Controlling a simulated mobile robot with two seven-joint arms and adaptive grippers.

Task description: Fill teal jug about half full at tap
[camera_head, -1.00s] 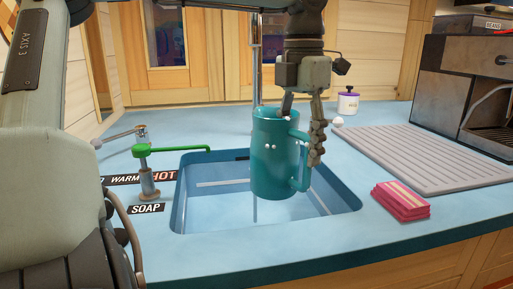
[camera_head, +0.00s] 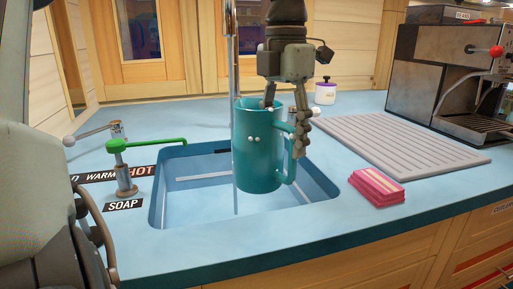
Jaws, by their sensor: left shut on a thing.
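My left gripper (camera_head: 286,112) comes down from above and is shut on the teal jug (camera_head: 258,158) at its rim and handle side. The jug hangs upright over the sink basin (camera_head: 165,208), handle to the right. Its inside and water level are hidden. A tall metal tap pipe (camera_head: 231,45) runs down from the top edge behind the jug; its outlet is not clear. A thin vertical line shows below the jug in the basin; I cannot tell whether it is water. A grey lever (camera_head: 95,132) stands left of the sink by the warm and hot labels.
A green-spouted soap dispenser (camera_head: 122,160) stands at the sink's left edge. Pink sponges (camera_head: 377,188) lie right of the sink, before a ridged drainboard (camera_head: 400,145). A coffee machine (camera_head: 435,80) and a white jar (camera_head: 325,93) stand behind.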

